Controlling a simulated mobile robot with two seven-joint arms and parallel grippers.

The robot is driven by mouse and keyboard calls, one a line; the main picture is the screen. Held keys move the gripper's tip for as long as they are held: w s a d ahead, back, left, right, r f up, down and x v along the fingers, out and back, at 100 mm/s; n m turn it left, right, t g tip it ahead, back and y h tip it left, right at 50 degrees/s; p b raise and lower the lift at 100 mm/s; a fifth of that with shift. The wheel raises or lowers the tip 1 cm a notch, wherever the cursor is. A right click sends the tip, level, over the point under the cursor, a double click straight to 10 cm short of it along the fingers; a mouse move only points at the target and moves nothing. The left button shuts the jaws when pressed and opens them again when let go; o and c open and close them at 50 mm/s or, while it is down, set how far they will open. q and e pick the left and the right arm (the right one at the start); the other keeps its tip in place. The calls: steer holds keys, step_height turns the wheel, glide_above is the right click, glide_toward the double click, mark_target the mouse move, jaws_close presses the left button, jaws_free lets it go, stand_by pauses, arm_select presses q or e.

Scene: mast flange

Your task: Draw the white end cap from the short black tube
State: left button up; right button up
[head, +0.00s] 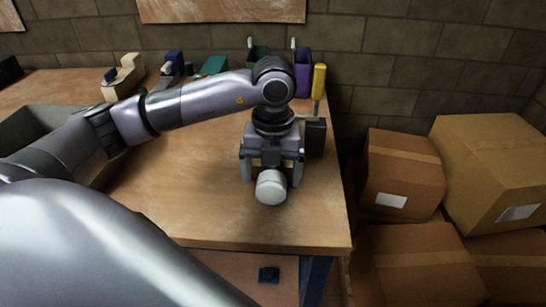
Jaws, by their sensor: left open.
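The white end cap (271,187) is a round, pale piece over the front right part of the wooden bench, its rounded end facing me. My left gripper (271,174) is just behind and above it, fingers pointing toward the bench front. The fingers are open, one on each side of the cap, and I cannot tell whether they touch it. The short black tube cannot be made out; the gripper covers the space behind the cap. My right gripper is out of view.
A black block (316,138) stands close to the right of my gripper, with a yellow-handled tool (319,82) behind it. Purple (303,72) and green holders line the back. A grey bin (38,122) is at left. Cardboard boxes (402,172) fill the right. The bench front (190,215) is clear.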

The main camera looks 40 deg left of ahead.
arm_select(q)
steer(key=shift+f, duration=1.25)
steer(key=c, duration=1)
steer(key=shift+s+d+p, duration=0.1)
steer(key=shift+s+d, duration=0.4)
steer(key=shift+s, duration=0.3)
steer(key=shift+s+d+p, duration=0.15)
steer(key=shift+s+d, duration=0.3)
steer(key=shift+s, duration=0.3)
steer(key=shift+s+d+p, duration=0.1)
steer(key=shift+s+d, duration=0.4)
steer(key=shift+s, duration=0.3)
